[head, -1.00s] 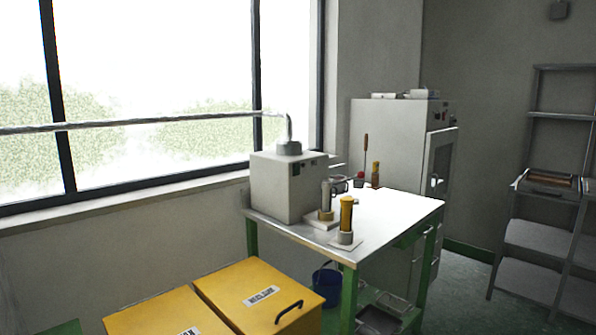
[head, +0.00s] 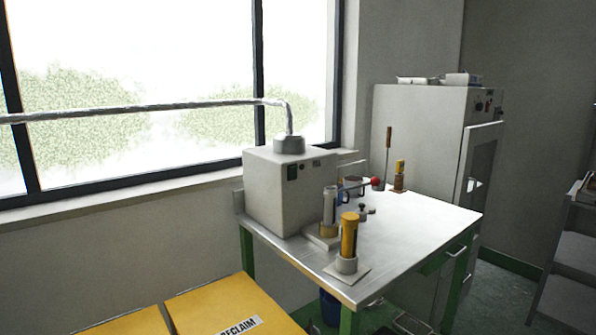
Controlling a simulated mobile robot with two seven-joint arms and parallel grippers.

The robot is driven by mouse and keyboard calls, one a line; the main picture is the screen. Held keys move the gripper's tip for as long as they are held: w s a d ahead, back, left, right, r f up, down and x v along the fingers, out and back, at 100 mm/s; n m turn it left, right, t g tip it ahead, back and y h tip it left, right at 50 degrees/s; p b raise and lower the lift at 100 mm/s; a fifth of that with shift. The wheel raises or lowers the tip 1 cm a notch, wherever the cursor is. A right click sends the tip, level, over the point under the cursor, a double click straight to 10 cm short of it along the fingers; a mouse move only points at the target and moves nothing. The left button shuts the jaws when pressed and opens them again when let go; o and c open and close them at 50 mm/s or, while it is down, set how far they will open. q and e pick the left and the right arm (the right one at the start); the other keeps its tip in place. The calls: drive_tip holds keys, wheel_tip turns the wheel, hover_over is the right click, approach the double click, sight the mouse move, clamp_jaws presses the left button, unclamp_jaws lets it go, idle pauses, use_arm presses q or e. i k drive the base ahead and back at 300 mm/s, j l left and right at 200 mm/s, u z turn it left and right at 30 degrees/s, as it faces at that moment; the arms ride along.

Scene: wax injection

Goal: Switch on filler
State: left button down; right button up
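A grey box-shaped machine (head: 273,192), which looks like the filler, stands on the left part of a metal-topped table (head: 420,216) in the head view. A pipe (head: 190,106) comes along the window and bends down into a collar on its top. A small dark panel with a green and a red spot (head: 297,170) is on its front, too small to read. A lever with a red knob (head: 377,183) is at its right side. Neither of my grippers is in view.
A yellow-topped cylinder (head: 349,234) and a clear cylinder (head: 329,206) stand on the table before the machine. Yellow bins (head: 213,309), one labelled RECLAIM, fill the lower left. A grey cabinet (head: 419,140) stands behind the table. A shelf rack (head: 578,247) is at right.

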sight(293, 170)
drive_tip(key=i+l+u, duration=0.15)
drive_tip(key=i+l, duration=0.55)
